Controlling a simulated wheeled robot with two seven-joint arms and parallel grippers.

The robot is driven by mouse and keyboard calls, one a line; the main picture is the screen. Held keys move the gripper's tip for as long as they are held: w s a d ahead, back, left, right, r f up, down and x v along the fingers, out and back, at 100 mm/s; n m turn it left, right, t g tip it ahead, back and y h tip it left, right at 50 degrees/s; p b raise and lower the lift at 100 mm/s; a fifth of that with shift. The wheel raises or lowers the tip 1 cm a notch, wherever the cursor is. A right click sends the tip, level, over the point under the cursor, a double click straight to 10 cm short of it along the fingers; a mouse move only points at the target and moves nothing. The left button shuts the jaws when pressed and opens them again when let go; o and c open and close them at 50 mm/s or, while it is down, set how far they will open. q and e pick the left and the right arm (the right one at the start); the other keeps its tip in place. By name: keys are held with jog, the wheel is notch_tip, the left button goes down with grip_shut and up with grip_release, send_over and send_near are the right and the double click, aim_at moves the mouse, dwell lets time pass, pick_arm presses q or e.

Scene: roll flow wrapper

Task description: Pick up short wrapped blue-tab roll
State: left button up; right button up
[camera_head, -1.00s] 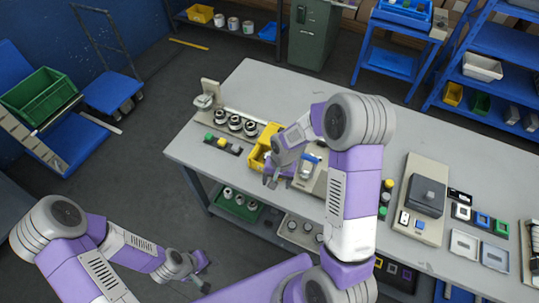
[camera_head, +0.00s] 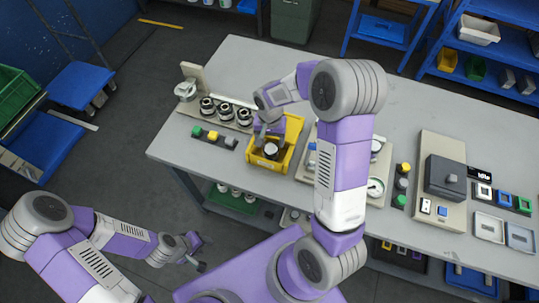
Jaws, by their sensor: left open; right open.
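A yellow bin (camera_head: 284,160) sits on the grey table, and a short roll with a pale top and dark sides (camera_head: 271,149) is inside it. I cannot make out a blue tab on this roll. My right gripper (camera_head: 264,141) points down over the bin, open, close beside the roll; whether it touches cannot be told. A small blue spot (camera_head: 312,146) shows at the edge of the pale gauge station, partly hidden by my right arm. My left gripper (camera_head: 198,255) is open and empty, low at the left, off the table.
Several black-and-white rolls (camera_head: 226,111) stand in a row left of the bin, behind a strip of coloured buttons (camera_head: 213,138). A pale station with dials (camera_head: 376,187) and a dark boxed device (camera_head: 446,184) stand to the right. The table's front left is clear.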

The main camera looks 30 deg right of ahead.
aim_at(271, 153)
notch_tip(271, 153, down, 8)
jog(key=shift+s+r+b, duration=0.1)
jog(key=shift+s+b, duration=0.05)
jog(key=shift+b, duration=0.45)
jog(key=c, duration=0.9)
